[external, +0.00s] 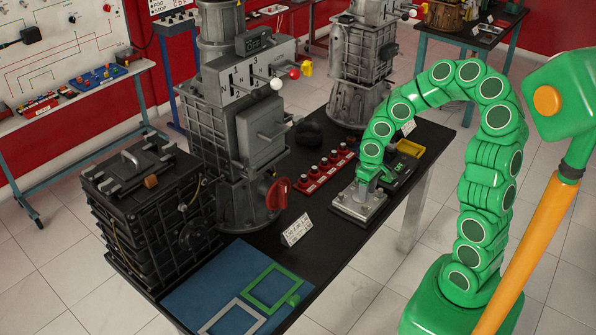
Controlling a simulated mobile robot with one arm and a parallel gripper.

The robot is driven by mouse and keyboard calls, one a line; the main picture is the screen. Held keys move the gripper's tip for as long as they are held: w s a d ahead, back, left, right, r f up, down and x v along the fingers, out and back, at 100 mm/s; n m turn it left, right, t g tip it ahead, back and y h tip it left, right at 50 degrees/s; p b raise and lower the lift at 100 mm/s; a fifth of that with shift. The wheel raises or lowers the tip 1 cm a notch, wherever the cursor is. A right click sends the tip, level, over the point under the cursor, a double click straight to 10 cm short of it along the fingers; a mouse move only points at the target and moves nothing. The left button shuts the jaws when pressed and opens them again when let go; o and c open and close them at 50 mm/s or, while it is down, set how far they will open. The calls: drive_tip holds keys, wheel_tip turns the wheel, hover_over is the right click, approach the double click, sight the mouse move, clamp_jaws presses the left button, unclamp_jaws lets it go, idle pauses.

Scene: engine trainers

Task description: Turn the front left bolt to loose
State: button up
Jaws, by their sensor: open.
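A small silver metal plate block (347,208) lies on the black table, with small raised parts on top that look like bolts. They are too small to tell apart, so I cannot say how the front left bolt is set. My green arm arches over from the right, and my gripper (367,182) points down at the top of the plate block. The gripper is open. It covers part of the plate, and I cannot tell whether it touches a bolt.
A red strip with several knobs (325,171) lies left of the plate, and a dark box with a yellow tray (410,148) lies behind it. A tall grey gearbox (240,130) with a red knob and a white sign (297,230) stand left. A blue mat (205,287) lies in front.

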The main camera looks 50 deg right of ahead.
sight(365, 206)
drive_tip(key=shift+f, duration=2.9)
drive_tip(key=shift+c, duration=0.3)
clamp_jaws()
